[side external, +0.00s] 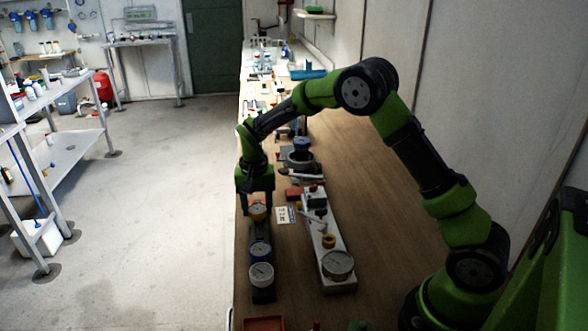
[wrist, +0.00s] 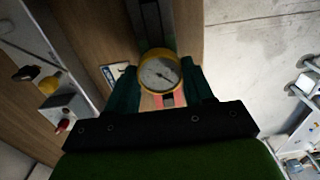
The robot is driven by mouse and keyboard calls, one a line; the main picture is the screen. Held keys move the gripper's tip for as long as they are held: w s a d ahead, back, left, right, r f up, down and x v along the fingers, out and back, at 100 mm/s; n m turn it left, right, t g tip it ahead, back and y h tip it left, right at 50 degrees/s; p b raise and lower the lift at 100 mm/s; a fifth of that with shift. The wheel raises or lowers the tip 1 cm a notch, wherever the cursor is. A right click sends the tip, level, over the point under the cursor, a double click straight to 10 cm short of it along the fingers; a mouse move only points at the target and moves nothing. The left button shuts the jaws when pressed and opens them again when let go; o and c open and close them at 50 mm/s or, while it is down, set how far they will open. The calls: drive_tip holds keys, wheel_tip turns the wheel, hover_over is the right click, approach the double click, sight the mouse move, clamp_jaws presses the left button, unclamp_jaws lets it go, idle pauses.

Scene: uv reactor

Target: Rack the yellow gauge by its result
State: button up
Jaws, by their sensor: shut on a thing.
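My gripper (side external: 256,204) is shut on the yellow gauge (side external: 258,213), low at the far end of a dark rack strip (side external: 262,295). The wrist view shows the yellow gauge (wrist: 160,72) between the two fingers, its white dial facing the camera. The dark strip (wrist: 153,22) runs away beyond it. I cannot tell whether the gauge touches the strip. The dial's reading is too small to make out.
A pale test rig (side external: 322,237) with a large grey gauge (side external: 338,264) and a yellow knob stands to the right. A small printed card (side external: 286,215) lies between. A red tray (side external: 264,324) is at the near edge. The bench's left edge is close to the strip.

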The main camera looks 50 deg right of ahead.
sight(260, 209)
drive_tip(key=o, duration=1.1)
drive_tip(key=shift+c, duration=0.2)
wheel_tip(260, 209, up, 17)
drive_tip(key=s+a+r+n+t+y, duration=0.1)
drive_tip(key=s+a+n+t, duration=0.1)
drive_tip(key=s, duration=1)
drive_tip(key=s+a+r+n+t+y, duration=0.1)
drive_tip(key=s+t, duration=0.4)
drive_tip(key=s, duration=0.8)
drive_tip(key=shift+s+a+r+n, duration=0.15)
drive_tip(key=shift+a+r+n, duration=0.15)
drive_tip(key=shift+a+n, duration=0.65)
